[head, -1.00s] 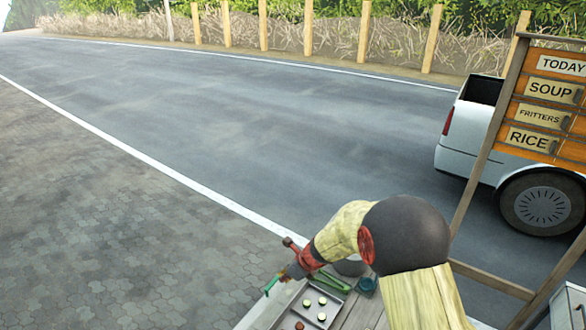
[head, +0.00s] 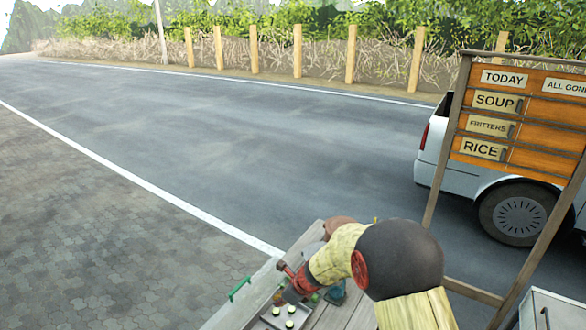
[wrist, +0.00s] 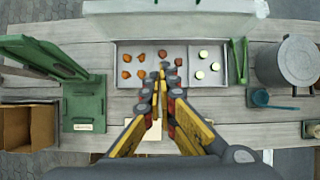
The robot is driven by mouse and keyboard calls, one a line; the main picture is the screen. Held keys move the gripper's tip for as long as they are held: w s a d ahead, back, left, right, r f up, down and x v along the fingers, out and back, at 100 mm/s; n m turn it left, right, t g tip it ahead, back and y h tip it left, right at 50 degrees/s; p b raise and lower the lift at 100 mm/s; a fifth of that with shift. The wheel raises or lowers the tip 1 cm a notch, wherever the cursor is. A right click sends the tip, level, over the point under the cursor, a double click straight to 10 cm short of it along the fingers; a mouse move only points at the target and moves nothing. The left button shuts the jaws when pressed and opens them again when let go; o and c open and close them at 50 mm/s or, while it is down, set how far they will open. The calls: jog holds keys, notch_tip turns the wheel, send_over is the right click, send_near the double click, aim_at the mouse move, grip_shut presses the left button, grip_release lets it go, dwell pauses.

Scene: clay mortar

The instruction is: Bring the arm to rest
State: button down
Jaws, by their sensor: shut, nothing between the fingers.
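In the wrist view my gripper (wrist: 161,82) is shut and empty, with its yellow and grey fingers close together over the front of a metal tray (wrist: 208,84). I cannot tell how high it is above the tray. In the head view my arm reaches down over the counter at the bottom. The gripper end there is small and partly hidden by the arm.
The tray holds several orange-brown pieces and pale round slices. A menu board (head: 525,115) stands beside the counter (head: 335,318).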

jog(key=s+d+r+n+g+h+b, duration=0.1)
jog(key=s+d+n+g+b, duration=0.3)
jog(key=s+n, duration=1.1)
jog(key=s+d+f+n+t+h+b, duration=0.1)
jog(key=s+d+n+t+h+b, duration=0.3)
jog(key=s+d+n+b, duration=0.5)
jog(key=s+d+t+b, duration=0.2)
jog(key=s+d+b, duration=0.8)
jog(key=b, duration=0.7)
jog(key=shift+s+f, duration=0.2)
jog(key=shift+s, duration=0.2)
